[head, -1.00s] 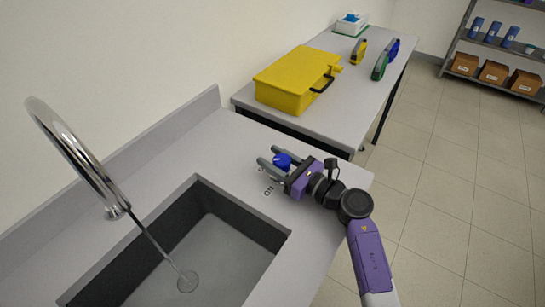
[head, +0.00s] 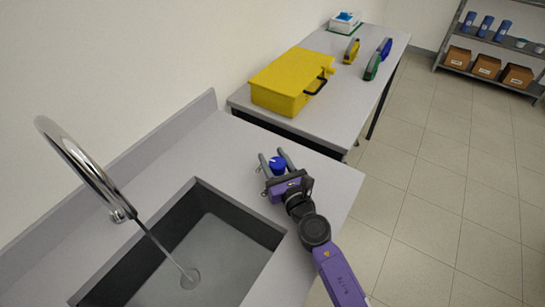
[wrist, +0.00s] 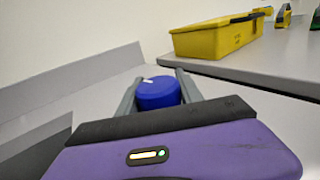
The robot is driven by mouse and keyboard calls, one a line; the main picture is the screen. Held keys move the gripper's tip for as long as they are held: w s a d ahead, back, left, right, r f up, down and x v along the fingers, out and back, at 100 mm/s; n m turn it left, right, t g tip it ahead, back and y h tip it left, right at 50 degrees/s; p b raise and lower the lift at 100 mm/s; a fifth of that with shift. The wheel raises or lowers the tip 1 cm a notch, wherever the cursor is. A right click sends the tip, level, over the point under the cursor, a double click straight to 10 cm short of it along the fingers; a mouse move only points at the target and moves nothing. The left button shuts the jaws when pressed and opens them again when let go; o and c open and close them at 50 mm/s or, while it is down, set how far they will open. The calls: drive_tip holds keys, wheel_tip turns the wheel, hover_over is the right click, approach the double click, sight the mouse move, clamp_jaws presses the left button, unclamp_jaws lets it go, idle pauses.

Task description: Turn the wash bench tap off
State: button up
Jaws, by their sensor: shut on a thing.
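The tap knob is a round blue knob (head: 277,165) on the bench top, right of the sink. It also shows in the wrist view (wrist: 158,92), with a white mark on its top pointing toward the far left. My gripper (head: 273,159) is around the knob with one finger on each side, shut on it. A curved chrome spout (head: 85,170) stands at the left of the sink (head: 215,245). A thin stream of water (head: 165,250) runs from it into the basin. The label by the knob is mostly hidden by my gripper.
A second table (head: 345,100) stands beyond the bench, with a yellow case (head: 290,78), several coloured hand tools and a white box (head: 345,21). A shelf with brown boxes (head: 487,66) is at the far right. The floor at right is clear.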

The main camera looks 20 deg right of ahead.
sight(279, 173)
drive_tip(key=shift+d+m+h+p, duration=0.15)
drive_tip(key=shift+m+h+p, duration=0.3)
drive_tip(key=shift+h, duration=0.45)
drive_tip(key=shift+d+m+h+p, duration=0.15)
drive_tip(key=shift+m+h+p, duration=0.1)
drive_tip(key=shift+m+h, duration=0.55)
drive_tip(key=o, duration=1.4)
drive_tip(key=shift+s+a, duration=0.25)
drive_tip(key=shift+s, duration=1.05)
drive_tip(key=shift+s+a, duration=0.2)
drive_tip(key=shift+s, duration=1.1)
drive_tip(key=shift+s+a, duration=0.25)
drive_tip(key=shift+s, duration=1.05)
